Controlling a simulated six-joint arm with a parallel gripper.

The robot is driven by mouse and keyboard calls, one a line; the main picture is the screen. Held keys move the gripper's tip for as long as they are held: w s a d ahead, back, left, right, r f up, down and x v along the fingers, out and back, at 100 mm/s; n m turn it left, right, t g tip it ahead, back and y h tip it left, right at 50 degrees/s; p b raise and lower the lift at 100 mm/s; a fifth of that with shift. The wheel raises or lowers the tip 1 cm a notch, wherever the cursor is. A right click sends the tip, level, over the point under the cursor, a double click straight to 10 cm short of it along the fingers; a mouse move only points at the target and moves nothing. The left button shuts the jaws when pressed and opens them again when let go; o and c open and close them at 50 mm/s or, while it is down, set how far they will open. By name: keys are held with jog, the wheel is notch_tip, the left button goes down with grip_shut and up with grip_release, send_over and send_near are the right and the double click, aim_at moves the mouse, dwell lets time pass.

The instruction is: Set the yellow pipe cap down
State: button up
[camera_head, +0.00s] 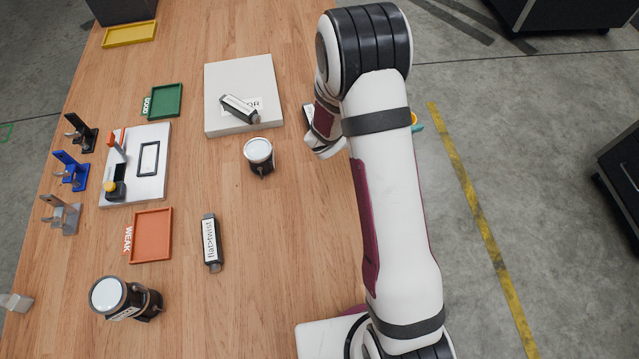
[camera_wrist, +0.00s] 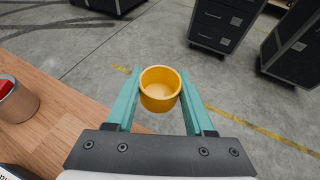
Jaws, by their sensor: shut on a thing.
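The yellow pipe cap (camera_wrist: 160,91) is between the two teal fingers of my gripper (camera_wrist: 161,92) in the wrist view. My gripper is shut on it, and the cap's open round side faces the camera. Grey floor shows behind and below the cap, past the edge of the wooden table (camera_wrist: 62,112). In the head view my arm hides most of the gripper; only a sliver of the yellow cap (camera_head: 414,118) and a teal fingertip show, to the right of the arm and beyond the table's right edge.
On the table (camera_head: 270,290) are a white box (camera_head: 222,78), a green tray (camera_head: 166,101), an orange tray (camera_head: 152,236), a yellow tray (camera_head: 129,34), a white fixture plate (camera_head: 150,185) and dark cans (camera_head: 259,165). Dark cases (camera_wrist: 222,26) stand on the floor.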

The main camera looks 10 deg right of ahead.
jog(key=s+a+f+n+t+y, duration=0.1)
jog(key=s+a+f+n+t, duration=0.15)
jog(key=a, duration=1.05)
jog(key=n+t+y, duration=0.2)
send_over(303, 214)
notch_tip(303, 214, down, 8)
jog(key=shift+r, duration=0.1)
jog(key=o, duration=1.3)
jog(key=shift+f, duration=0.2)
